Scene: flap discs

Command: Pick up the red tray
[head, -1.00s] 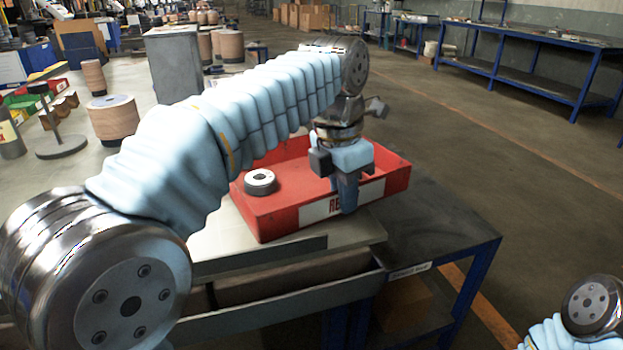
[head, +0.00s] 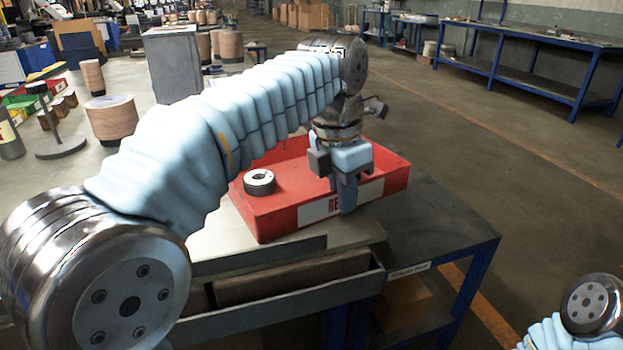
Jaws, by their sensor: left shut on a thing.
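The red tray (head: 275,220) rests at the right end of the table, with a white label on its front wall. One grey and white flap disc (head: 259,182) lies inside it at the left. My left gripper (head: 347,205) points down at the tray's front wall and is shut on that wall, with one finger outside in front of the label. The other finger and part of the tray's inside are hidden by the gripper and arm. My right arm shows only at the bottom right corner; its gripper is out of view.
A dark side table (head: 437,225) with blue legs adjoins on the right. Stacks of brown discs (head: 113,120), a grey cabinet (head: 176,62) and a disc stand (head: 60,145) stand to the left. A blue workbench (head: 530,45) is far right. The floor between is clear.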

